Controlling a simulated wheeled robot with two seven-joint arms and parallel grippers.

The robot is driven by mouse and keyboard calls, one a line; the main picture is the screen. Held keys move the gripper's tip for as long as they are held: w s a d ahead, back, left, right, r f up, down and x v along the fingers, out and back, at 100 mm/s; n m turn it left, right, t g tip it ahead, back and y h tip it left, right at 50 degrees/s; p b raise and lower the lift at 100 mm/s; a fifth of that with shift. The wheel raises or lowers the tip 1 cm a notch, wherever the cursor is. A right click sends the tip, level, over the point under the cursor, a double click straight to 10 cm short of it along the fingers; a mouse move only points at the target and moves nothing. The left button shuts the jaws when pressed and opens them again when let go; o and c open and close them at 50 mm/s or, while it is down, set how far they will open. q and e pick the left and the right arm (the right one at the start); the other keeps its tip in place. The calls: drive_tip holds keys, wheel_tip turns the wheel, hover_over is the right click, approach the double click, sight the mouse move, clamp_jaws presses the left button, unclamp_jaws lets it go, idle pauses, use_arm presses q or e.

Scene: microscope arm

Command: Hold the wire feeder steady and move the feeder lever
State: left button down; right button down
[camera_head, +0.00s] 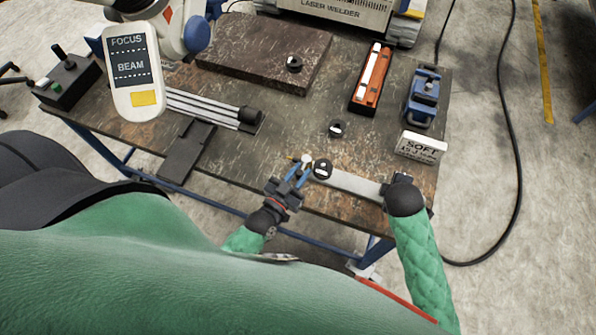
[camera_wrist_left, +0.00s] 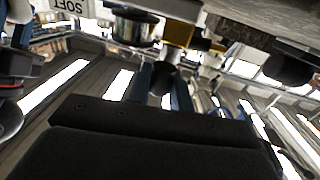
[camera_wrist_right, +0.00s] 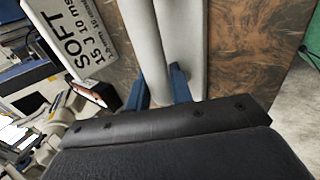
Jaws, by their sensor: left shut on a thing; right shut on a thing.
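The wire feeder shows in the head view as a long pale grey bar (camera_head: 350,183) with a black-rimmed round part (camera_head: 322,169) at its left end, near the table's front edge. My left gripper (camera_head: 298,175) is shut on a small part with a pale round top and a yellow tip, which looks like the feeder lever (camera_head: 306,159). In the left wrist view a dark knob (camera_wrist_left: 162,79) sits between the fingers. My right gripper (camera_wrist_right: 158,90) is shut on the feeder's pale rounded bar (camera_wrist_right: 180,40). In the head view its fingers are hidden behind my dark wrist.
A white SOFT label block (camera_head: 421,148), a blue vise (camera_head: 423,97) and an orange tray (camera_head: 371,79) stand on the right. A dark plate (camera_head: 265,54) lies at the back. A round dark piece (camera_head: 338,128) lies behind the feeder. A pendant (camera_head: 133,75) hangs at left.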

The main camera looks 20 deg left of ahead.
use_arm(q)
drive_tip(key=shift+d+n+y, duration=0.2)
drive_tip(key=shift+n+y, duration=0.3)
drive_tip(key=shift+y, duration=0.1)
idle(0.3)
drive_tip(key=c, duration=1.3)
unclamp_jaws()
drive_tip(key=s+a, duration=0.1)
drive_tip(key=s, duration=1.1)
drive_tip(key=shift+a, duration=0.35)
drive_tip(key=shift+o, duration=0.2)
